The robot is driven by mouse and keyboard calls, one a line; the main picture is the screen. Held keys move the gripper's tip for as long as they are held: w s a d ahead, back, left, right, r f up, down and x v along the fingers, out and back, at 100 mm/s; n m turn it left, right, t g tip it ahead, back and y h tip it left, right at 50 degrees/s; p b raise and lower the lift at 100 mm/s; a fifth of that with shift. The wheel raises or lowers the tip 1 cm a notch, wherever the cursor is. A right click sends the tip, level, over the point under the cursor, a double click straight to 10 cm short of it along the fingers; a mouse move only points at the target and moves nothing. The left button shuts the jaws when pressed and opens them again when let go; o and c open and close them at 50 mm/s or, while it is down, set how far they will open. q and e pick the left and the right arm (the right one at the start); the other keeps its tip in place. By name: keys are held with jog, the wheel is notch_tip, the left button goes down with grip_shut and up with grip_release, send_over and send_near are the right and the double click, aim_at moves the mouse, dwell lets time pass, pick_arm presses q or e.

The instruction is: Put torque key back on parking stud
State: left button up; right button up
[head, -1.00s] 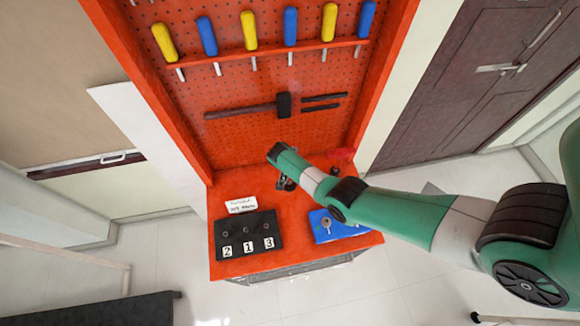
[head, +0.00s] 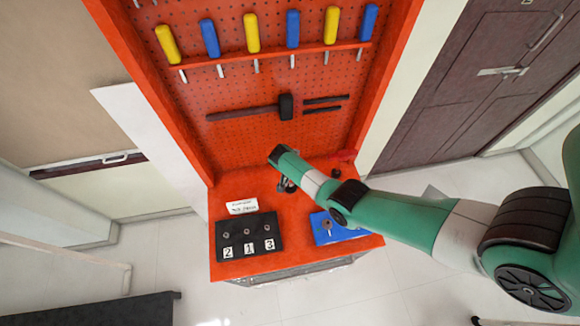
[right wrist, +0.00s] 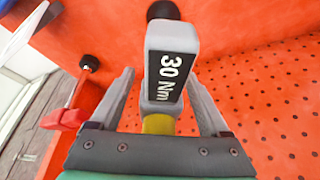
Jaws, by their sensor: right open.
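The torque key (right wrist: 172,70), a grey block labelled "30 Nm" with a yellow part near the palm, is between the two fingers of my right gripper (right wrist: 163,95) in the right wrist view. The fingers are apart, with gaps on both sides of the key. A black round end (right wrist: 163,10) shows beyond the key; I cannot tell whether it is the parking stud or part of the key. In the head view my right gripper (head: 287,185) is low over the back of the orange bench, and the key is hard to make out there. My left gripper is out of view.
A black block (head: 247,247) numbered 2, 1, 3 and a blue plate (head: 345,233) sit on the bench front. A white card (head: 242,206) lies behind the block. A red part (right wrist: 62,118) and a black knob (right wrist: 88,62) are left of the gripper. The pegboard rises behind.

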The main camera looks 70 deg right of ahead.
jog(key=p+v, duration=0.5)
jog(key=v, duration=0.5)
jog(key=shift+r+p, duration=0.3)
jog(key=shift+r, duration=0.05)
jog(key=shift+a+r, duration=0.2)
